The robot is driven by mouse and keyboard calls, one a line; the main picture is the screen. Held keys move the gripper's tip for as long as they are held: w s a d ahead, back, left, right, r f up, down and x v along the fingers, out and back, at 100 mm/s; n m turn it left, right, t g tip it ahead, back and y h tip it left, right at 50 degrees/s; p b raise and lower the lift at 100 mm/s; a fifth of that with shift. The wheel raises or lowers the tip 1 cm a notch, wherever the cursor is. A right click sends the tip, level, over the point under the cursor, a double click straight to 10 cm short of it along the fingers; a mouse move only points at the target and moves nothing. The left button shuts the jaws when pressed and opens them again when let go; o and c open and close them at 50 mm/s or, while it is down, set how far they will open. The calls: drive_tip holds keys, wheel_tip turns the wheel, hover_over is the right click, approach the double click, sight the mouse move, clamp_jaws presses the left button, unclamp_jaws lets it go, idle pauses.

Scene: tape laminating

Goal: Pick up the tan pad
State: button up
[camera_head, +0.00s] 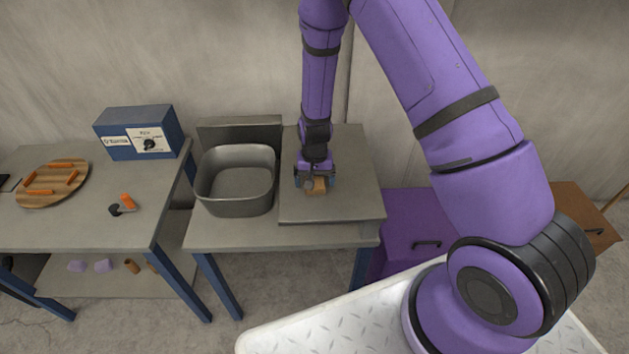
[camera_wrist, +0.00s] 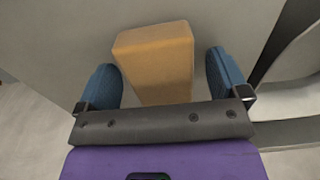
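The tan pad (camera_wrist: 156,62) is a small block on the grey metal counter (camera_head: 353,186), to the right of the sink basin. In the head view the pad (camera_head: 316,187) shows partly beneath my gripper (camera_head: 316,184). In the wrist view my gripper (camera_wrist: 165,82) has its two blue fingers apart, one on each side of the pad. A gap shows between the pad and each finger. The near end of the pad is hidden behind the gripper's dark bar.
A deep metal sink basin (camera_head: 237,181) stands just left of my gripper. Further left, a table (camera_head: 103,221) holds a blue box (camera_head: 139,133), a round wooden board (camera_head: 53,184) with orange pieces and an orange-handled tool (camera_head: 127,202). A purple cabinet (camera_head: 409,232) stands to the right.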

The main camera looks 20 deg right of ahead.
sight(317, 181)
drive_tip(key=c, duration=0.9)
drive_tip(key=shift+r, duration=0.1)
drive_tip(key=shift+r, duration=0.55)
drive_tip(key=shift+s+d+r, duration=0.1)
drive_tip(key=shift+s+r, duration=0.2)
drive_tip(key=shift+r, duration=0.3)
drive_tip(key=shift+s+r, duration=0.3)
drive_tip(key=shift+r, duration=0.3)
drive_tip(key=s, duration=0.5)
drive_tip(key=s+d+r, duration=0.1)
drive_tip(key=s, duration=0.8)
drive_tip(key=shift+s+d+r, duration=0.15)
drive_tip(key=shift+s, duration=0.25)
drive_tip(key=shift+o, duration=1.4)
drive_tip(key=shift+c, duration=1.2)
